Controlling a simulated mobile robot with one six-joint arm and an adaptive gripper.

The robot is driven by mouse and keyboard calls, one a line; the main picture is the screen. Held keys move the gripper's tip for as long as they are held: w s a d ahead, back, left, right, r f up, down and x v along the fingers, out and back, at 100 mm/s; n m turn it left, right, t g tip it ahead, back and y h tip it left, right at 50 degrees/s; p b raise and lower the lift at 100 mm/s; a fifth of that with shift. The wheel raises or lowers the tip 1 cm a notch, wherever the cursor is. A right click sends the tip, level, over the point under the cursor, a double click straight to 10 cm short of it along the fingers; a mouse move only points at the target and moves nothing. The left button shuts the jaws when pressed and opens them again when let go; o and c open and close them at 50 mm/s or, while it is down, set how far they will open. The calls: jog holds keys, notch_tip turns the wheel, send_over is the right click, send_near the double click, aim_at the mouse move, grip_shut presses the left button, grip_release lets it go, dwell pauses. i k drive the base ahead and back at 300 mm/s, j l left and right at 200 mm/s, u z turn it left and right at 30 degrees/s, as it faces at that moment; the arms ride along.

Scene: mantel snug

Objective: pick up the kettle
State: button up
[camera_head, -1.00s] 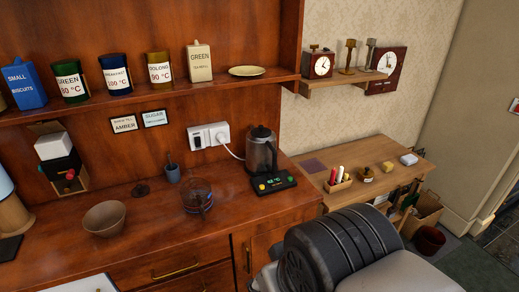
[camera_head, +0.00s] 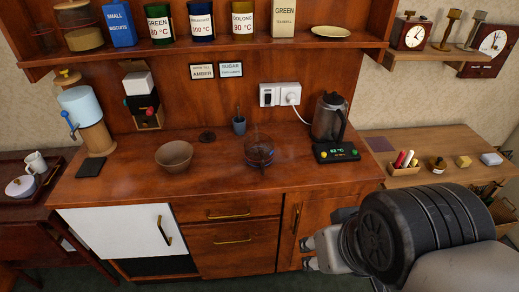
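The kettle (camera_head: 327,119) is a dark glass jug with a black lid and a black handle on its right. It stands upright on a black base (camera_head: 336,152) with coloured buttons and a lit green display, at the right end of the wooden counter. My arm reaches in from the lower right. What looks like my gripper (camera_head: 308,254) shows as small grey tips in front of the cabinet, below and apart from the kettle. Its opening is too unclear to judge. The kettle is not covered by my arm.
A glass teapot (camera_head: 259,152), a brown bowl (camera_head: 174,155) and a small blue pot (camera_head: 239,125) stand left of the kettle. A plugged cord runs from the wall socket (camera_head: 280,95). A shelf (camera_head: 220,46) with canisters hangs above. The counter front is mostly clear.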

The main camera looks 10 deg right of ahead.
aim_at(329, 122)
jog(key=i+l+u, duration=0.3)
jog(key=l, duration=0.2)
jog(key=l+u, duration=0.25)
jog(key=l, duration=0.3)
jog(key=i+l+u, duration=0.15)
jog(key=l+u, duration=0.15)
jog(key=l, duration=0.3)
jog(key=l+u, duration=0.3)
jog(key=l, duration=0.3)
jog(key=i, duration=0.05)
